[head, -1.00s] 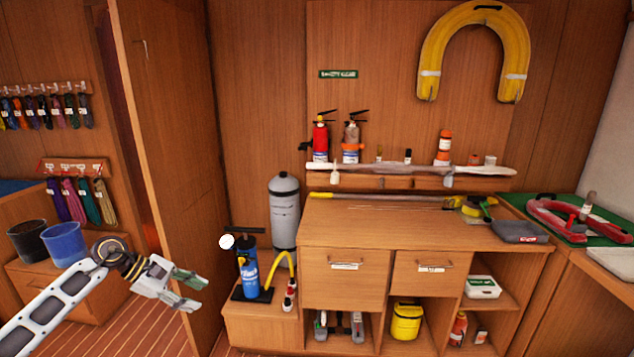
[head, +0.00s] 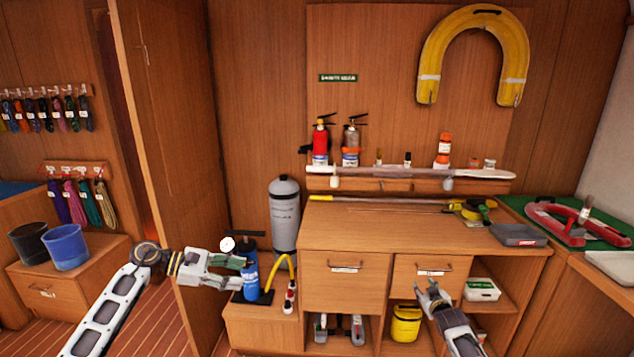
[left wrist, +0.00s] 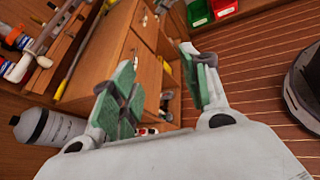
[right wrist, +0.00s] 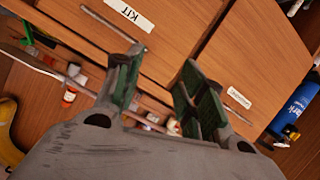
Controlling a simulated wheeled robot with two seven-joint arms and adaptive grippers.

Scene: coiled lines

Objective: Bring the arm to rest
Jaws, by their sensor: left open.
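My left gripper (head: 243,270) is in front of the blue pump (head: 250,279) at the left end of the counter. In the left wrist view its green-padded fingers (left wrist: 158,90) stand apart with nothing between them. My right gripper (head: 429,290) is in front of the right drawer (head: 412,277), below its handle. In the right wrist view its fingers (right wrist: 162,84) are apart and empty, facing the wooden drawer fronts. Whether the right fingers touch the drawer front cannot be told.
The counter (head: 380,229) holds a yellow-handled pole (head: 375,200) and a grey tray (head: 517,235). A grey cylinder (head: 285,222) stands behind the pump. A wooden partition (head: 165,160) rises behind my left arm. A yellow tub (head: 406,322) sits in an open shelf left of my right arm.

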